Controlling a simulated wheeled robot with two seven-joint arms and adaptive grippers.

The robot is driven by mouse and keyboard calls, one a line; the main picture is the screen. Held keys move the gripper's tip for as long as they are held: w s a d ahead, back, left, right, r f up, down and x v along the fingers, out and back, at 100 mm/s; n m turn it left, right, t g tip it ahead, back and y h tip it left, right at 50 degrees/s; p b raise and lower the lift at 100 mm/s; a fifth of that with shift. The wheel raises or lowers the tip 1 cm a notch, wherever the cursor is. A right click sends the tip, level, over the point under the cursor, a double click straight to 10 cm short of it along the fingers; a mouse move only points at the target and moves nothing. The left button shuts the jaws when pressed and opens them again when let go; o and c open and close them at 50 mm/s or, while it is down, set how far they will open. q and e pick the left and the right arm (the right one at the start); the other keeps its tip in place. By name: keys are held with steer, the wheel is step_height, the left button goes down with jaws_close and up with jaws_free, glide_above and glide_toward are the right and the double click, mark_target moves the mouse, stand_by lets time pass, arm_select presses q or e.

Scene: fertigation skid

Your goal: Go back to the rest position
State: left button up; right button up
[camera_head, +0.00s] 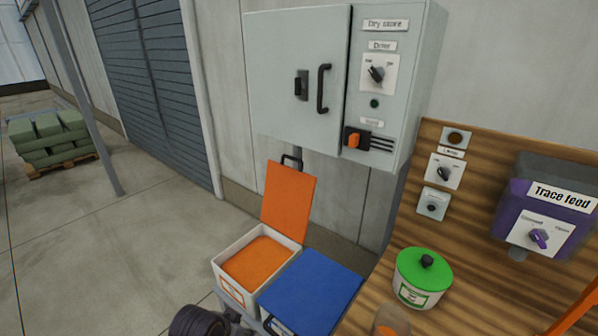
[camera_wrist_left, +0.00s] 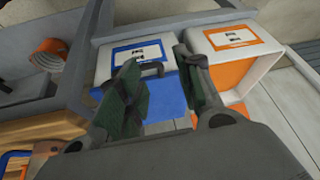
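My left gripper (camera_wrist_left: 162,85) shows in the left wrist view with its two green-padded fingers apart. I cannot tell how far the fingers are from the bins. In the head view, the white bin (camera_head: 226,270) has its orange lid (camera_head: 289,205) raised and orange contents inside. The bin beside it has its blue lid (camera_head: 312,290) down. My right gripper is in neither view.
The grey dry store cabinet (camera_head: 298,75), its door shut, hangs on the wall above the bins. A wooden panel (camera_head: 475,180) at right carries switches and the purple trace feed box (camera_head: 545,212). A green-lidded pot (camera_head: 420,285) stands before it. Floor at left (camera_head: 110,250) is clear.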

arm_select(q)
steer(key=shift+s+a+n+g+y, duration=0.7)
steer(key=shift+s+a+n, duration=1.2)
steer(key=shift+s+a, duration=2.1)
steer(key=s+d+f+g, duration=0.1)
steer(key=s+f, duration=0.1)
steer(key=f, duration=1.5)
steer(key=s+f, duration=0.2)
steer(key=f, duration=1.5)
steer(key=s+a+f, duration=0.2)
steer(key=s+f, duration=0.7)
steer(key=s, duration=0.2)
steer(key=s+a+f+g, duration=0.1)
steer(key=s+a+f, duration=0.1)
steer(key=s+f, duration=0.8)
steer(key=shift+s+f, duration=0.2)
steer(key=shift+s, duration=0.4)
steer(key=shift+w+d+m, duration=0.1)
steer(key=shift+d+m, duration=0.05)
steer(key=shift+m, duration=0.15)
